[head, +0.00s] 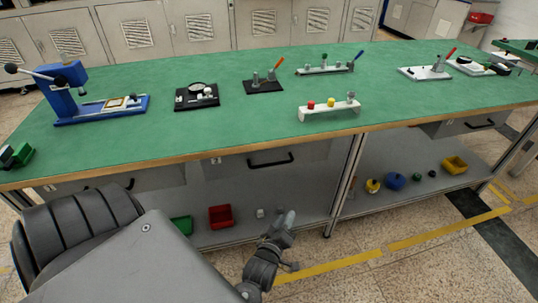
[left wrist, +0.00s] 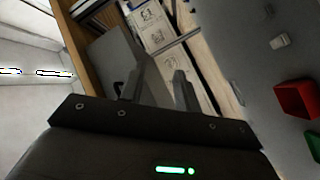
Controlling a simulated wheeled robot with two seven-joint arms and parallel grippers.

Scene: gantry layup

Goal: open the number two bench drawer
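The number two bench drawer (head: 232,166) is the middle grey front under the bench edge in the head view. It looks shut, with a black bar handle (head: 270,161) and a small label at its left whose number I cannot read. My left gripper (head: 286,220) is below and in front of that drawer, apart from the handle. In the left wrist view its two fingers (left wrist: 156,88) stand apart with nothing between them. A grey panel (left wrist: 108,58) lies beyond the fingers; I cannot tell which drawer it is. My right gripper is not in view.
The green bench top (head: 240,125) carries a blue press (head: 70,95) and several fixtures. Another drawer is at the right (head: 470,124), and one at the left (head: 120,185) is partly behind my arm. The lower shelf holds a red bin (head: 221,217) and small parts. A bench leg (head: 347,185) stands right.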

